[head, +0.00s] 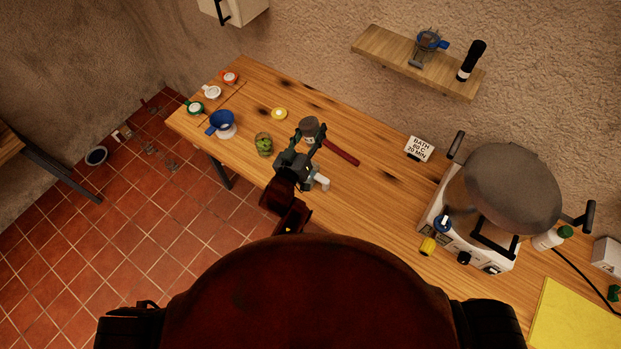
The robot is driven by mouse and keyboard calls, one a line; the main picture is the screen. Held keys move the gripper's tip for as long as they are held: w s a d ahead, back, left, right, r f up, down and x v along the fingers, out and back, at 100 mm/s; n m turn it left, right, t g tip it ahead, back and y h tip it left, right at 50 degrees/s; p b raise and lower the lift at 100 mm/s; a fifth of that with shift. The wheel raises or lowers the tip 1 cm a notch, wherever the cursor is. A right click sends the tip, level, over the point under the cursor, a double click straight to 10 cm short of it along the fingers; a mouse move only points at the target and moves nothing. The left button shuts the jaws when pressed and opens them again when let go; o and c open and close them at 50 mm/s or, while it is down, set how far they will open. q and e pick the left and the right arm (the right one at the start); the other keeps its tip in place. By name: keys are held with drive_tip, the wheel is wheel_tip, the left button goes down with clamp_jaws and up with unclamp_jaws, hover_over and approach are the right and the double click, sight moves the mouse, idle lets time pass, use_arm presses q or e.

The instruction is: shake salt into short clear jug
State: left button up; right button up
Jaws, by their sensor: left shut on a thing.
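My left gripper (309,139) is over the middle of the wooden bench. Its fingers are shut around a small grey-topped container (311,125), which looks like the salt shaker. The fingers hide its lower part, and I cannot tell whether it touches the bench. A small pale, clear-looking object (321,182) shows just right of my left wrist, partly hidden by it. It may be the short clear jug, but I cannot tell for sure. My right gripper is not in view.
On the wooden bench (380,205), a green-filled jar (264,144) stands left of the gripper and a red-handled tool (342,152) lies right. A blue funnel (221,122) is farther left.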

sight(312, 122)
use_arm(q)
wheel_tip(312, 122, up, 2)
drive_tip(key=m, duration=0.3)
drive_tip(key=shift+r+m+t, duration=0.15)
drive_tip(key=shift+m+t, duration=0.25)
wheel_tip(312, 122, up, 6)
drive_tip(key=p, duration=0.5)
drive_tip(key=shift+r, duration=0.1)
